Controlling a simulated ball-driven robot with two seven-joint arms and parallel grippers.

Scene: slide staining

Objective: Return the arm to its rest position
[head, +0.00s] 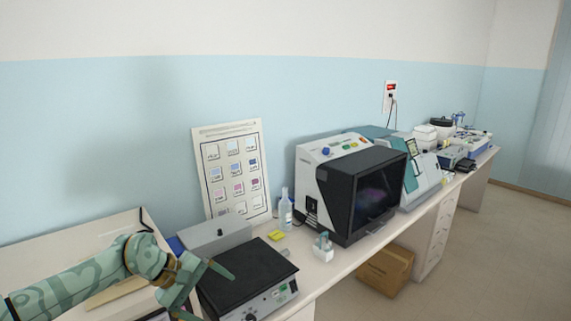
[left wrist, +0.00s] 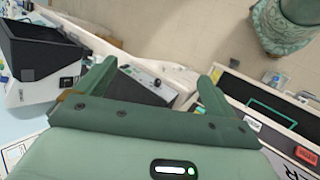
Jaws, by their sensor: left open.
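My left arm comes in from the lower left of the head view. Its green gripper (head: 208,292) is over the left edge of a black-topped instrument (head: 255,268) with a control panel on its front. In the left wrist view the gripper (left wrist: 160,76) has its two fingers spread wide with nothing held between them. The instrument's panel and knob (left wrist: 150,86) show beyond and between the fingers. I cannot tell exactly how far the gripper is above the instrument. My right gripper is in neither view.
A large white machine with a dark window (head: 372,195) stands right of the instrument. A chart (head: 236,172) leans on the wall. A cardboard box (head: 385,270) is under the bench.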

